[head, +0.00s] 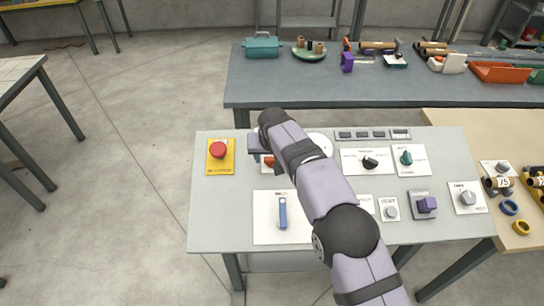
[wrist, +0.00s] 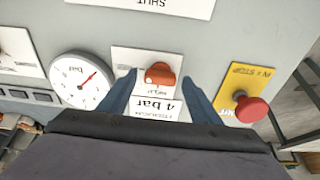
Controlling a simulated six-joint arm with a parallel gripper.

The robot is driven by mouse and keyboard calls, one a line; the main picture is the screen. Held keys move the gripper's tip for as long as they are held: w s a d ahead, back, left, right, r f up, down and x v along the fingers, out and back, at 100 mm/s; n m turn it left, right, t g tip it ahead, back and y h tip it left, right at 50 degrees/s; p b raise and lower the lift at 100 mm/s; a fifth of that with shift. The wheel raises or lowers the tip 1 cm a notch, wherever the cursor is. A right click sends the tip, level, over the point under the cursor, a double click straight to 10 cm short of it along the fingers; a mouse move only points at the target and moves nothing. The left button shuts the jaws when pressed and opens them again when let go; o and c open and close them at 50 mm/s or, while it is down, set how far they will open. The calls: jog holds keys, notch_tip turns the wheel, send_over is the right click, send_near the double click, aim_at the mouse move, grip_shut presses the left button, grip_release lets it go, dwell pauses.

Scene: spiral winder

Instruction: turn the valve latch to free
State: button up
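An orange knob (wrist: 160,74), which looks like the valve latch, sits on a white plate (wrist: 120,56) with small lettering, upside down in the wrist view; a "4 bar" label is beside it. In the head view only a sliver of orange (head: 269,161) shows beside my gripper (head: 256,146); the arm hides the rest. In the wrist view my gripper (wrist: 162,82) is open, with its two blue fingers on either side of the knob and gaps on both sides. I cannot tell how far above the panel the fingertips are.
A red stop button (head: 218,149) on a yellow plate is beside the knob. A round dial gauge (wrist: 82,80) stands on its other side. A blue lever (head: 282,213) on a white plate is nearer the panel front. Other switches fill the panel's right side.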

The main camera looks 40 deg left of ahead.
jog(key=b+v, duration=0.3)
jog(key=v, duration=0.4)
dwell(0.5)
jog(key=shift+s+d+r, duration=0.1)
jog(key=shift+r, duration=0.05)
jog(key=w+d+f+m+h, duration=0.1)
jog(key=w+d, duration=0.2)
jog(key=d, duration=0.8)
jog(key=w+d+f+m+g+h, duration=0.1)
jog(key=w+d+m, duration=0.15)
jog(key=d, duration=0.85)
jog(key=w+d+m+h, duration=0.1)
jog(key=w+d, duration=0.2)
jog(key=d, duration=0.7)
jog(key=s+d+f+m+g, duration=0.1)
jog(key=s+d, duration=0.2)
jog(key=d, duration=0.4)
jog(key=s+d+f+m, duration=0.1)
jog(key=s+d+f, duration=0.15)
jog(key=d, duration=0.45)
jog(key=s+d+f+m+g, duration=0.1)
jog(key=s+d+f+m, duration=0.1)
jog(key=s+d, duration=0.8)
jog(key=s+f, duration=0.1)
jog(key=s, duration=0.3)
jog(key=shift+d+f+g+h, duration=0.3)
jog(key=shift+d+f, duration=0.1)
